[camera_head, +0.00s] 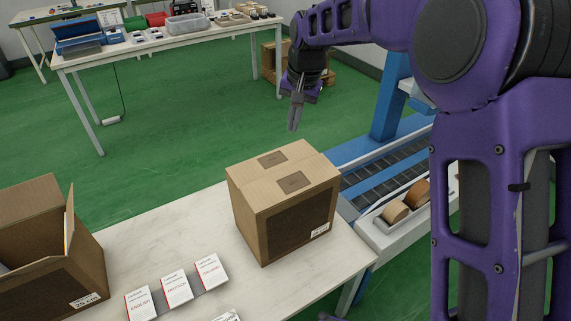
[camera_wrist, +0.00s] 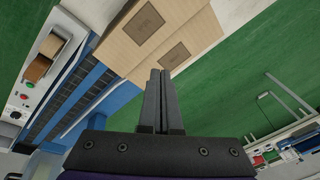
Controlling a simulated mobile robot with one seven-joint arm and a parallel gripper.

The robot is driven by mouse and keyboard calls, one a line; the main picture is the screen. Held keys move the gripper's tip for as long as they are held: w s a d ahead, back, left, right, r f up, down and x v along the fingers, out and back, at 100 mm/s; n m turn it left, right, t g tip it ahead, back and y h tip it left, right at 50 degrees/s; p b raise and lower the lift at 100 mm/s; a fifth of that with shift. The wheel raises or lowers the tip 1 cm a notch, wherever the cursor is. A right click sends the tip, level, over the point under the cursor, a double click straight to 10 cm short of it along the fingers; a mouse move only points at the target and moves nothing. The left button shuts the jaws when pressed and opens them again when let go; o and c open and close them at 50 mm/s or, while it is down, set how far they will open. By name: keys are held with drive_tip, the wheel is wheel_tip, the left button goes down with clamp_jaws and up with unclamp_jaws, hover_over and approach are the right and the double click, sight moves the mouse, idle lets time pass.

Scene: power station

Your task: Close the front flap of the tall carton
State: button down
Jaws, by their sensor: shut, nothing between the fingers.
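A brown cardboard carton (camera_head: 285,200) stands upright on the near white table, right of the middle. Its top looks flat and closed, with two darker brown patches on it. The top also shows in the wrist view (camera_wrist: 132,48), just past my fingertips. My gripper (camera_head: 293,129) hangs above and behind this carton, apart from it, with its fingers pointing down. In the wrist view my gripper (camera_wrist: 160,73) has both fingers together with nothing between them. A second brown carton (camera_head: 50,245) stands at the left with flaps raised; its left part is cut off.
Several white boxes with red print (camera_head: 176,288) lie on the near table (camera_head: 160,240) between the cartons. A blue roller conveyor (camera_head: 385,160) and a tray with brown rolls (camera_head: 400,212) lie at the right. A far table (camera_head: 160,45) holds bins. Green floor lies open between.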

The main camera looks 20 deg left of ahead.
drive_tip(key=f+n+b, duration=0.1)
drive_tip(key=n, duration=0.4)
drive_tip(key=n+y+b, duration=0.1)
drive_tip(key=n+b, duration=0.2)
drive_tip(key=n, duration=0.1)
approach(283, 170)
drive_tip(key=shift+t, duration=0.4)
drive_tip(key=x, duration=0.5)
drive_tip(key=shift+s+a+f, duration=0.15)
drive_tip(key=shift+s+f, duration=0.1)
drive_tip(key=shift+f, duration=0.55)
